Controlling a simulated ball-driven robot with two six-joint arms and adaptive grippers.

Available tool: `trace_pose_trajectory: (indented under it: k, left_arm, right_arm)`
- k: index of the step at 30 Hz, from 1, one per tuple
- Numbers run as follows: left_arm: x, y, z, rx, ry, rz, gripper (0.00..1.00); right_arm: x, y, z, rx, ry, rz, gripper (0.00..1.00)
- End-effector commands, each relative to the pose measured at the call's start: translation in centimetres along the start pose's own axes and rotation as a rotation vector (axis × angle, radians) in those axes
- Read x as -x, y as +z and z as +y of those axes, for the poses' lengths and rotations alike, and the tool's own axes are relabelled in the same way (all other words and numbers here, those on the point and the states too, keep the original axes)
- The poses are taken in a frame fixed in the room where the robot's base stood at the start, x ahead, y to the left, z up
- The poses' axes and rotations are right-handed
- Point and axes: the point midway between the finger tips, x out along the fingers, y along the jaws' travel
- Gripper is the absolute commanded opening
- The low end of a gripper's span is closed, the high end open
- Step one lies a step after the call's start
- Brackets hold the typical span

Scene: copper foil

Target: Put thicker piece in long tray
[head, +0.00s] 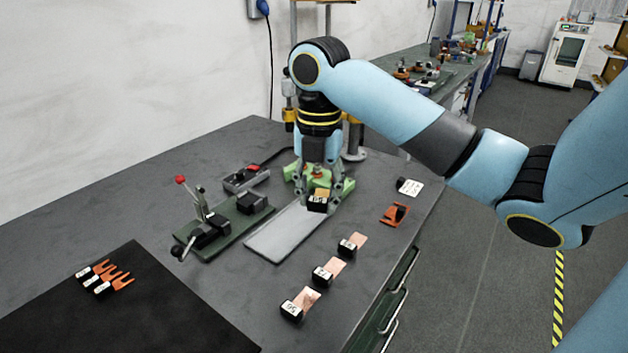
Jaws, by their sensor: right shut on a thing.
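My right gripper (319,189) reaches down over the far end of the long grey tray (275,238). It is shut on a small black block with a white label (318,204); a tan face shows at its top. Whether the block rests on the tray or hangs just above it is hard to tell. Three similar black blocks with labels and copper foil strips lie in a row right of the tray: a near one (291,309), a middle one (322,276) and a far one (347,247). Their thickness cannot be read here. My left gripper is out of view.
A green fixture with a red-knobbed lever (220,227) stands close left of the tray. Orange forked pieces (104,276) lie on a black mat (130,318). An orange piece (394,214) and a white card (411,187) lie at right. Bare table lies left of the fixture.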

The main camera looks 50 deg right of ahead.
Motion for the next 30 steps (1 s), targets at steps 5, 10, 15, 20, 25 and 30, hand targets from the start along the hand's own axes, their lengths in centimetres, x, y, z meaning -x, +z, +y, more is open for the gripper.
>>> trace_pose_trajectory:
  k: [5,10,15,20,25,30]
  left_arm:
    - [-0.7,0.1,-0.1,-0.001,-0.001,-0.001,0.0]
    - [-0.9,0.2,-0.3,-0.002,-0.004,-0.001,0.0]
    - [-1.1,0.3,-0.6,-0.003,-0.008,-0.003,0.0]
    - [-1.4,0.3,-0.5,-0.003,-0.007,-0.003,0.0]
    - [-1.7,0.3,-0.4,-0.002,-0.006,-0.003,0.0]
    - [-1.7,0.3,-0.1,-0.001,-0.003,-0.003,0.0]
  right_arm:
    - [-1.2,0.3,-1.4,0.002,-0.003,0.0,0.06]
    - [-2.2,0.5,-1.1,-0.002,0.003,0.002,0.06]
    - [-4.4,2.1,2.2,-0.004,0.004,0.006,0.06]
    - [-6.8,4.0,5.6,-0.002,0.001,0.005,0.06]
    - [-8.3,5.3,7.8,-0.001,0.0,0.002,0.06]
    - [-9.3,5.6,8.4,0.001,-0.002,0.002,0.06]
